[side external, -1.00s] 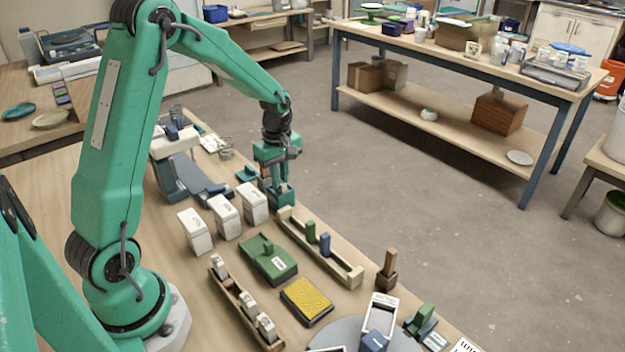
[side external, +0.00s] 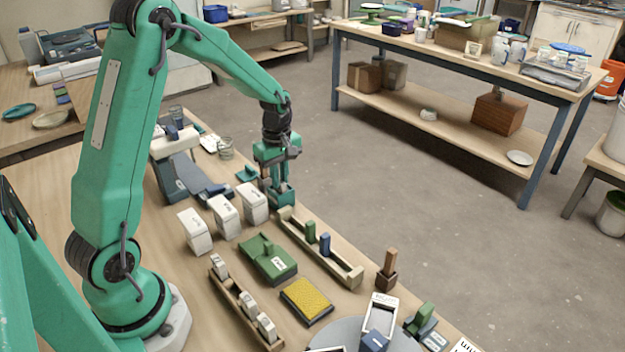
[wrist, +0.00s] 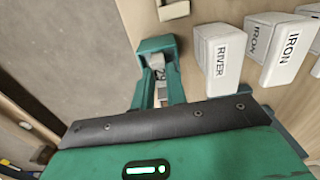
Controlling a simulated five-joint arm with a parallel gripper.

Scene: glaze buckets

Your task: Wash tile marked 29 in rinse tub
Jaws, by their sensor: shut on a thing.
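My gripper (side external: 278,184) points down at the far edge of the table, behind the row of white buckets. In the wrist view my gripper (wrist: 157,88) is shut on a small pale piece (wrist: 160,76), mostly hidden between the fingers; no number on it is readable. A teal green box-like tub (wrist: 155,47) sits at the fingertips and also shows under my gripper in the side view (side external: 285,198). I cannot tell how deep the piece is in it. A wooden rack (side external: 231,290) holds several small white tiles with a gap between them; their numbers are too small to read.
White buckets stand close by: RIVER (wrist: 218,58), and others marked IRON (wrist: 285,50). A green block with a knob (side external: 268,260), a yellow sponge (side external: 306,300) and a long pale rack (side external: 338,265) with green and blue pieces lie nearer the camera.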

